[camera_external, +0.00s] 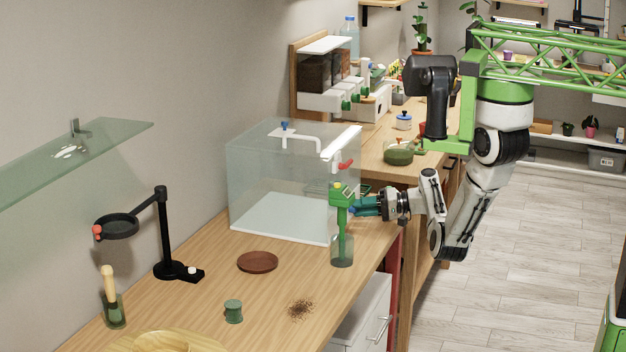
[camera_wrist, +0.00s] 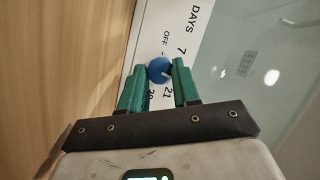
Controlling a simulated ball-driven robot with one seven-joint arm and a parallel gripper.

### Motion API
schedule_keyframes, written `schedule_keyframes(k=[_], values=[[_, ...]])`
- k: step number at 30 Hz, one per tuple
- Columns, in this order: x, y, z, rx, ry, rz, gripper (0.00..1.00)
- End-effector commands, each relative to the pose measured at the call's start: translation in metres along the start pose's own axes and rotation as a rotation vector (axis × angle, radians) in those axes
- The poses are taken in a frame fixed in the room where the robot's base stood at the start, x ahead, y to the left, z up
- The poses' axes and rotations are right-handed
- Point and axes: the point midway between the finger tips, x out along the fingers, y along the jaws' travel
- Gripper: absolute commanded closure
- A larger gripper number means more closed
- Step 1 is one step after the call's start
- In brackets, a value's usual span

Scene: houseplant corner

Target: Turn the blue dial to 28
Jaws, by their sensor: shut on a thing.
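The blue dial (camera_wrist: 159,70) shows in the wrist view on a white strip (camera_wrist: 190,45) printed DAYS, with 7, OFF and 21 around the dial. Another number beside the left finger is partly covered. I cannot make out clearly which mark the dial points to. My gripper (camera_wrist: 160,66) has its green fingers on either side of the dial, shut on it. In the external view my gripper (camera_external: 361,208) is at the front right of the clear tank (camera_external: 262,185), behind a green tool. The dial is not clearly visible there.
The green tool (camera_external: 342,205) stands in a glass (camera_external: 341,250) close to my gripper. A brown saucer (camera_external: 257,262), a green spool (camera_external: 233,311) and spilled soil (camera_external: 300,308) are on the wooden bench (camera_external: 205,285). A black magnifier stand (camera_external: 163,235) is at left.

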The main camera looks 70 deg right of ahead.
Motion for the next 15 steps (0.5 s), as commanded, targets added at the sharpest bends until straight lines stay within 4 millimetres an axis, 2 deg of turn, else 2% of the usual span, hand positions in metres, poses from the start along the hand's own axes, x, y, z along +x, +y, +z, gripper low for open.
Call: schedule_keyframes(k=[8, 9, 15], values=[[-0.0001, 0.0001, -0.0009, -0.001, 0.003, 0.001, 0.99], [-0.0001, 0.0001, -0.0009, -0.001, 0.003, 0.001, 0.68], [-0.0001, 0.0001, -0.0006, -0.001, 0.002, 0.001, 0.49]])
